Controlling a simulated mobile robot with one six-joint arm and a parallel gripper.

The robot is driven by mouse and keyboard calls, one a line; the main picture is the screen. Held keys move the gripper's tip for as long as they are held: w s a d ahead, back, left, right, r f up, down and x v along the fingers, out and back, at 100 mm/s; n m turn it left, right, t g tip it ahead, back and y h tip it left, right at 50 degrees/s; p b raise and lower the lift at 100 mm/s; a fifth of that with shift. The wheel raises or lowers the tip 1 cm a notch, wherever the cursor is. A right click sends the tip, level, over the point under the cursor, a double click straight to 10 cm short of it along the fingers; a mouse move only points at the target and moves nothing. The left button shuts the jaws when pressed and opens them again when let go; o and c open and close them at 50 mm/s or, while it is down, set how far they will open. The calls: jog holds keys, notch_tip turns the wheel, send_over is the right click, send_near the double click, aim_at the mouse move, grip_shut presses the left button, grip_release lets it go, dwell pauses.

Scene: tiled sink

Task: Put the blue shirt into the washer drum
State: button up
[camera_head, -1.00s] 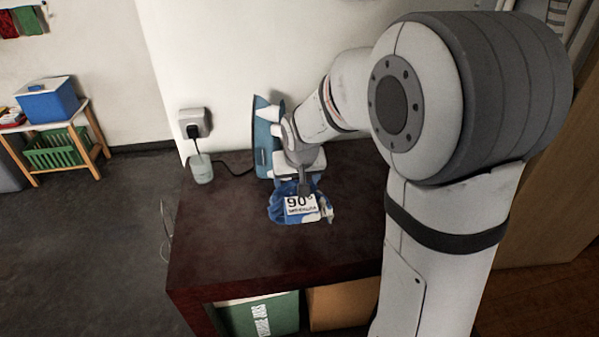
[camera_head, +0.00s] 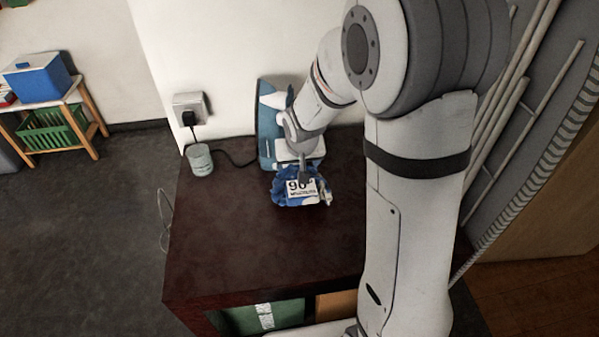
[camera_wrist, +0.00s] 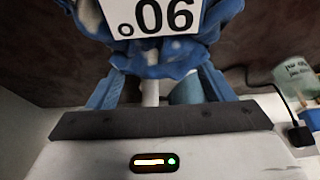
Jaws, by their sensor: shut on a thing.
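My gripper (camera_head: 304,181) reaches down from above and is shut on the shirt. The wrist view shows the bunched blue cloth (camera_wrist: 150,62) with its white patch right in front of my gripper (camera_wrist: 158,88). I cannot tell for sure whether the cloth touches the tabletop. The washer drum is not seen in either view.
The dark table (camera_head: 230,245) is clear in front of the shirt. A blue upright appliance (camera_head: 266,125), perhaps an iron, stands close behind it. A pale cup (camera_head: 199,160) and a cord to the wall plug (camera_head: 189,117) are at left. Green and brown boxes (camera_head: 285,314) sit below.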

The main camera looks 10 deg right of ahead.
notch_tip(320, 180, down, 3)
jog(key=shift+f, duration=0.2)
jog(key=shift+r, duration=0.1)
jog(key=shift+b, duration=0.3)
jog(key=o, duration=1)
jog(key=shift+f, duration=0.2)
jog(key=o, duration=0.5)
jog(key=shift+r, duration=0.1)
